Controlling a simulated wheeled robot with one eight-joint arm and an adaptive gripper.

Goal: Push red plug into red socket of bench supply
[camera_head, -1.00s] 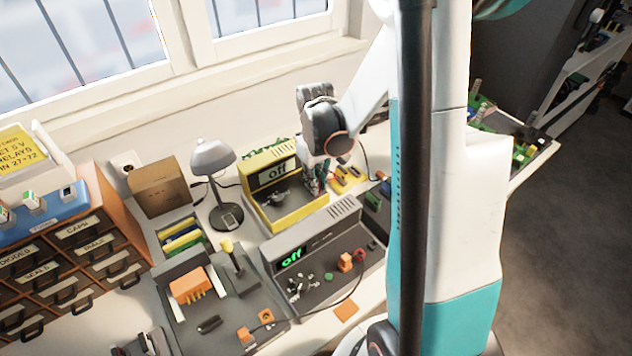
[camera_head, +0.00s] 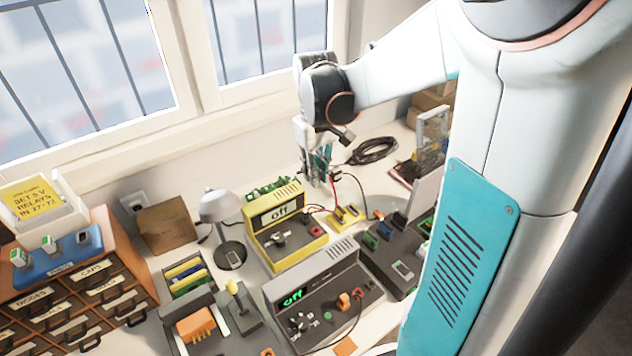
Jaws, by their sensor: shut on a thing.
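My gripper (camera_head: 321,180) hangs fingers-down above the bench, behind and to the right of the yellow unit. It is shut on what appears to be the red plug; the fingers hide most of it, and a thin red lead shows just below. The grey unit (camera_head: 329,284) with a green "off" display stands in front, with an orange plug and a red ring-shaped socket (camera_head: 358,292) on its face. The yellow unit (camera_head: 283,226) also reads "off" and has a red spot at its right. I cannot tell for sure which unit is the bench supply.
A desk lamp (camera_head: 222,215) and carton (camera_head: 166,228) stand left of the yellow unit. A yellow terminal block (camera_head: 345,216) and a dark board are to the right. A coiled black cable (camera_head: 371,150) lies at the back. My arm covers the right side.

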